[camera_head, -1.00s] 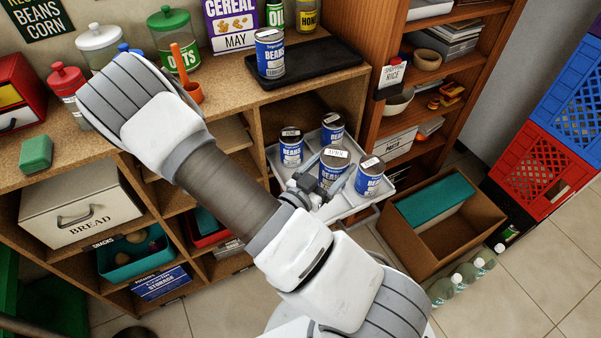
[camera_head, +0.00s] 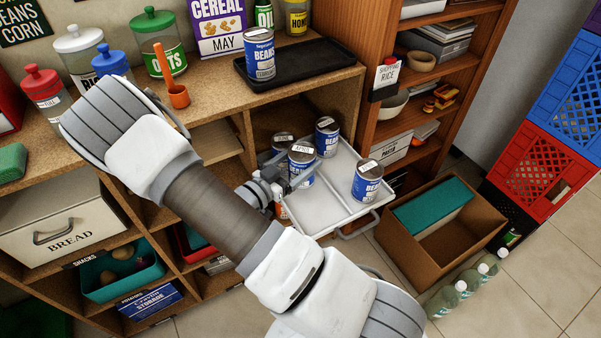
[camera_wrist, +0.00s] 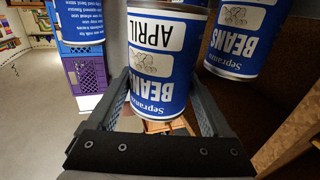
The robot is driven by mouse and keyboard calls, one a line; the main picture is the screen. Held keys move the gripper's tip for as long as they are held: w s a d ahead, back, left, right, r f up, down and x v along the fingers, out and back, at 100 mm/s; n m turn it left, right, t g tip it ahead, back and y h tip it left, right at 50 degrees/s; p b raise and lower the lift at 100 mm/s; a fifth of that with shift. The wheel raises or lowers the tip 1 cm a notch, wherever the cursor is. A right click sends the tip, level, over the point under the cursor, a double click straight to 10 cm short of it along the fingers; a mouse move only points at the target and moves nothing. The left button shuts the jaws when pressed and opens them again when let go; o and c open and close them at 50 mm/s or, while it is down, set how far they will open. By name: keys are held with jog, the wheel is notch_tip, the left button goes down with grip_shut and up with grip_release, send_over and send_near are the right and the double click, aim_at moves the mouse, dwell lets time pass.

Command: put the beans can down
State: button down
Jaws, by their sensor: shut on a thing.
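My gripper (camera_head: 285,186) is shut on a blue and white beans can (camera_head: 301,168), near the left side of a light grey tray (camera_head: 322,210). In the wrist view the held can (camera_wrist: 160,62) reads APRIL and sits between my fingers (camera_wrist: 165,112). I cannot tell whether its base touches the tray. Other beans cans stand on the tray: one behind left (camera_head: 281,147), partly hidden by the held can, one at the back (camera_head: 327,138) and one at the right (camera_head: 368,184). Another can (camera_wrist: 245,40) shows close to the held one in the wrist view.
A beans can (camera_head: 260,58) stands on a black tray (camera_head: 335,62) on the counter. A cardboard box (camera_head: 455,245) is right of the grey tray, with bottles (camera_head: 468,275) on the floor. The grey tray's middle and front are clear. Shelf cubbies lie to the left.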

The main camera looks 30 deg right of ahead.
aim_at(293, 177)
jog(key=shift+f+b, duration=0.75)
jog(key=shift+f, duration=1.2)
jog(key=shift+f, duration=0.15)
grip_release()
jog(key=shift+r, duration=0.2)
jog(key=shift+s+a, duration=0.1)
jog(key=shift+a, duration=0.3)
jog(key=p+v, duration=0.2)
jog(key=v, duration=0.9)
